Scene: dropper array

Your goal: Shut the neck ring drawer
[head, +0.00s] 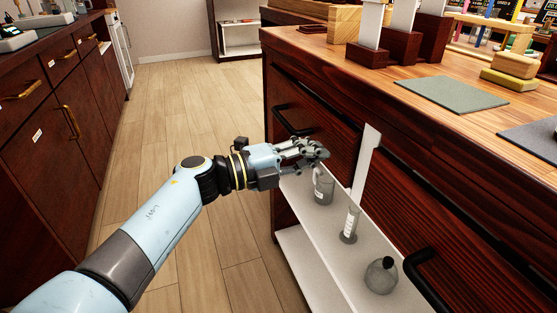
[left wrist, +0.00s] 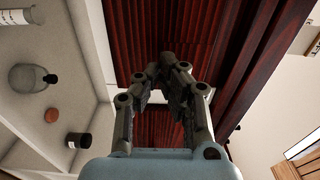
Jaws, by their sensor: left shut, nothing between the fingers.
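Under the wooden counter, a dark red ribbed front with a black handle (head: 290,119) is at the cabinet's left end. I cannot tell from a label whether it is the neck ring drawer. A second ribbed front with a black handle (head: 428,284) is at the right. My left gripper (head: 318,153) is shut and empty, just in front of the first front's lower right part and above the white shelf. In the left wrist view its fingers (left wrist: 172,72) meet before a dark red ribbed panel (left wrist: 140,38). Contact cannot be told. My right gripper is out of view.
The counter top (head: 375,75) carries wooden stands and mats. The wooden floor (head: 190,110) at left is clear.

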